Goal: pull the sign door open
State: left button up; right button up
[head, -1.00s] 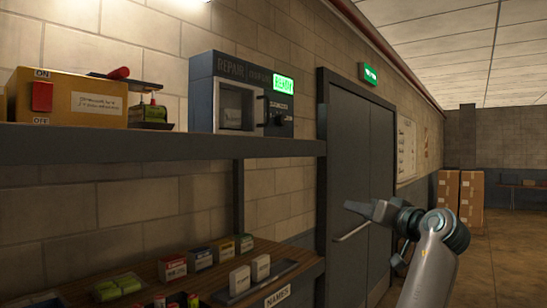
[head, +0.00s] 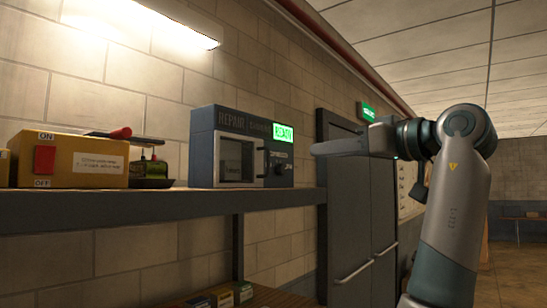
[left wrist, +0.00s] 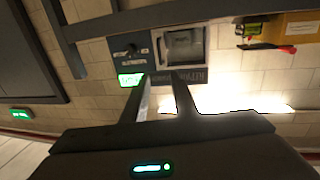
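A grey double door (head: 345,215) with bar handles (head: 352,271) stands in the wall beneath a green lit sign (head: 368,112); it looks shut. On the shelf is a blue-grey repair box (head: 203,150) with a lit green READY display (head: 283,132) and a small windowed door (head: 237,158), which looks shut. My left gripper (head: 316,149) is raised, pointing left, just right of the box in the picture. In the left wrist view its fingers (left wrist: 161,78) are apart with nothing held, and the box (left wrist: 190,75) appears upside down beyond them. My right gripper is not in view.
The shelf (head: 150,208) runs along the wall at the left. Several small boxes (head: 222,296) sit lower down. Open floor (head: 515,265) lies at the far right.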

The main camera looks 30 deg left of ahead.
pick_arm(q)
jog(key=p, duration=0.8)
send_near(247, 161)
jog(key=w+a+r, duration=0.1)
jog(key=w+a, duration=0.2)
jog(key=w, duration=0.3)
jog(key=shift+a, duration=0.55)
jog(key=shift+r, duration=0.1)
grip_shut()
